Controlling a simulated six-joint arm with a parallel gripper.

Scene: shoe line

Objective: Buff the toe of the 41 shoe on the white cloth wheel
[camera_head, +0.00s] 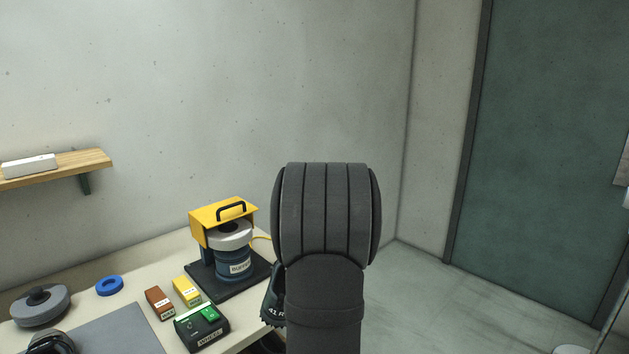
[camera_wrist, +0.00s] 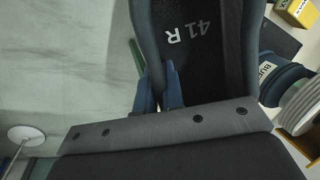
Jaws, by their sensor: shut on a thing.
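My gripper (camera_wrist: 162,88) is shut on a dark shoe marked 41 R (camera_wrist: 208,58); the shoe fills the upper middle of the wrist view. In the head view only a strip of the shoe (camera_head: 271,306) shows, left of my arm, which hides the rest and the gripper. The buffer (camera_head: 236,263) has a blue body, and its white cloth wheel (camera_head: 229,235) sits on top under a yellow guard (camera_head: 207,215). In the wrist view the white wheel (camera_wrist: 306,105) is at the right edge, apart from the shoe. The toe's contact side is not clear.
A grey round thing (camera_head: 40,305) stands at far left. Open floor (camera_head: 430,290) lies right.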

